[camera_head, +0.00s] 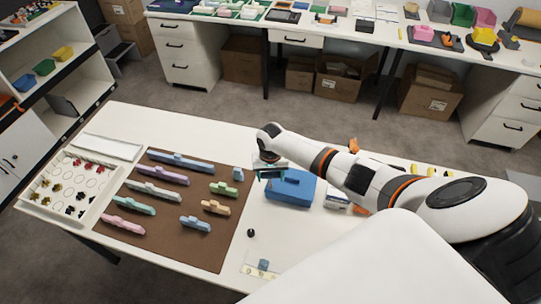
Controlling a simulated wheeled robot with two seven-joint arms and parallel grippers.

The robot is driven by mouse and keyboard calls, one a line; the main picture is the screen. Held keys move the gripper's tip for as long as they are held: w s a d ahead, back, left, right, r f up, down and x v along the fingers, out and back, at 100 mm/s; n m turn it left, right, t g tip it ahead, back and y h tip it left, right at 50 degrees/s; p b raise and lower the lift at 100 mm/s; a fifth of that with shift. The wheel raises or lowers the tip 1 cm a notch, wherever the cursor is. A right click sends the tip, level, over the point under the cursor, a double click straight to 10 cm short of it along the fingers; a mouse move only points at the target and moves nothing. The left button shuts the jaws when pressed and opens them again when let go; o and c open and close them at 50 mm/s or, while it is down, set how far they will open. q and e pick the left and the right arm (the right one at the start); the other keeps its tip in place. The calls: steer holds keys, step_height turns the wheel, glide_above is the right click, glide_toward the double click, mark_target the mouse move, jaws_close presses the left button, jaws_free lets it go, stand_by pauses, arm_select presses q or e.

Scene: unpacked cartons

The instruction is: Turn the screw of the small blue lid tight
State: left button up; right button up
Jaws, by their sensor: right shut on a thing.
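My right gripper (270,173) comes in from the right and points down at the left end of a blue case-like block (292,188) on the white table. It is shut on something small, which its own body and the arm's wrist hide. I cannot tell whether this is the screw. A small blue piece (263,265) sits on a pale plate (250,270) at the table's front edge; another small blue piece (239,174) lies at the brown mat's right edge. I cannot tell which is the small blue lid. My left gripper is out of view.
A brown mat (135,237) holds several pastel blocks in rows. A white tray (47,207) with small coloured parts is at the left. A small black knob (250,233) lies right of the mat. Yellow pieces (432,170) lie behind my right arm.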

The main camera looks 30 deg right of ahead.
steer(key=shift+n, duration=0.9)
steer(key=shift+r, duration=0.1)
steer(key=shift+r, duration=2.2)
